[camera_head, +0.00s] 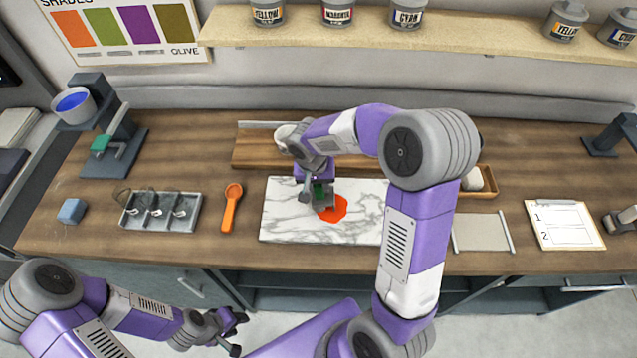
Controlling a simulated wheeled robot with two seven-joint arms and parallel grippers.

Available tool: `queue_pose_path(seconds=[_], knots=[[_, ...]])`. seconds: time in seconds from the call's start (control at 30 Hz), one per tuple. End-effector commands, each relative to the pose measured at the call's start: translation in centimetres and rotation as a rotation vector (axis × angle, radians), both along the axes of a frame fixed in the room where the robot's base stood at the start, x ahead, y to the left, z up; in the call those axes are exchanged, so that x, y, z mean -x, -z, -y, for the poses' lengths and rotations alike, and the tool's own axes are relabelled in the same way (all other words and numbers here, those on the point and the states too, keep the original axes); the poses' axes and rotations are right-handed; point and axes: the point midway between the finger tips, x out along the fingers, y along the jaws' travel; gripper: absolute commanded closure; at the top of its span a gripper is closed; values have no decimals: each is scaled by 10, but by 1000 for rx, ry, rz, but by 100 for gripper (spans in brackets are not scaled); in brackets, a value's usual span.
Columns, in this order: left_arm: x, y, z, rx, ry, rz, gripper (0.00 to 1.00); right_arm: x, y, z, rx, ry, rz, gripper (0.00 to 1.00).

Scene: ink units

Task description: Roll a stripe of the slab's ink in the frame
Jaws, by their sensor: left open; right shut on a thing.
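The white marble slab (284,223) lies mid-table with a patch of orange-red ink (335,211) on it. My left gripper (238,334) is open and empty, low before the table's front edge.
An orange spoon (231,209) and a grey tray with several compartments (160,222) lie left of the slab. A blue block (72,211) and a dark stand (116,160) are further left. A card marked 1 and 2 (565,225) lies right. A wooden board (257,150) is behind the slab.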

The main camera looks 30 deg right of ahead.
Motion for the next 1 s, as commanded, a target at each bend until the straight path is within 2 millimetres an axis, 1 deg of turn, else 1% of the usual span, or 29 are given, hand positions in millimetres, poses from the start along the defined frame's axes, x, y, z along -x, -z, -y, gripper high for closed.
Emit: queue_pose_path(seconds=[0.53, 1.0], knots=[[0, 0, 0, 0, 0, 0, 57, 0, 0, 0, 1, 0, 1, 98], [0, 8, 0, 0, 0, 0, 57, 0, 7, 0, 1, 0, 1, 98]])
